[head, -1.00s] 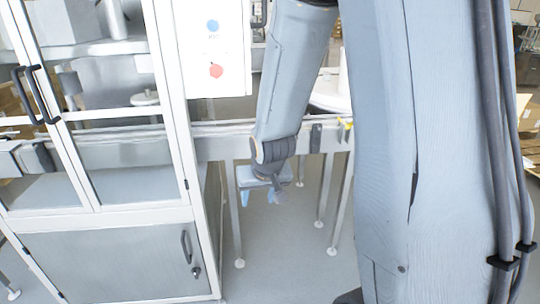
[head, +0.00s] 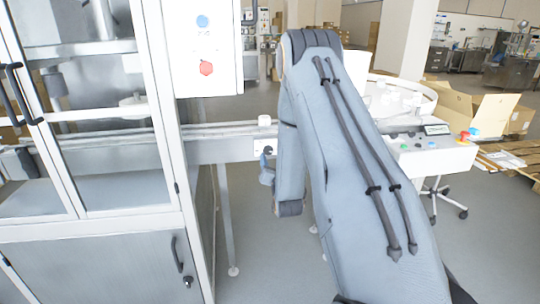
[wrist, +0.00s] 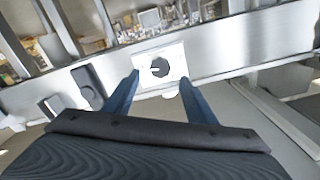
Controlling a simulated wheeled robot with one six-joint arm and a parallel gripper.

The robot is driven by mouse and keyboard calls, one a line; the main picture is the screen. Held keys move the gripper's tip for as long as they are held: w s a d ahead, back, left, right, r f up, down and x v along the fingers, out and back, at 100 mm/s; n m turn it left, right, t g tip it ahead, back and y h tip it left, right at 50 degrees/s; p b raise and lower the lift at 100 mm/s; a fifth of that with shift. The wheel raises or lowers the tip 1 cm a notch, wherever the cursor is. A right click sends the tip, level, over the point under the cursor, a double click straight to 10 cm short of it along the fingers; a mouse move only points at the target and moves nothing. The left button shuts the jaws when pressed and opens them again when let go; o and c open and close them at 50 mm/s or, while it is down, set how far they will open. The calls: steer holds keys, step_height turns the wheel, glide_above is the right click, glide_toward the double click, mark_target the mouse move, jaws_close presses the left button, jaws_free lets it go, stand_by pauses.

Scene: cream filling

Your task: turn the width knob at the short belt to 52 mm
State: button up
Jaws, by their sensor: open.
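The width knob (wrist: 160,67) is a round black dial on a white plate (wrist: 174,53) fixed to the side rail of the short belt (wrist: 225,50). A small light mark shows towards the left of the dial; the scale is too small to read. My gripper (wrist: 159,79) is open, its two blue fingers on either side of the knob's lower part in the picture, seemingly short of it. I cannot tell whether they touch it. In the head view my gripper (head: 266,167) is beside the belt rail (head: 222,149), partly hidden by my arm.
A glass-doored cabinet (head: 180,240) stands close on the left, with a panel (head: 203,40) bearing a blue and a red button above. A white control console (head: 440,155) stands on the right. In the wrist view a dark oblong part (wrist: 88,86) sits on the rail left of the knob.

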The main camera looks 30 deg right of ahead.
mark_target(269, 151)
steer(key=shift+p+x, duration=0.45)
steer(key=shift+x, duration=2.6)
steer(key=c, duration=1)
steer(key=shift+d, duration=0.1)
steer(key=shift+c, duration=0.2)
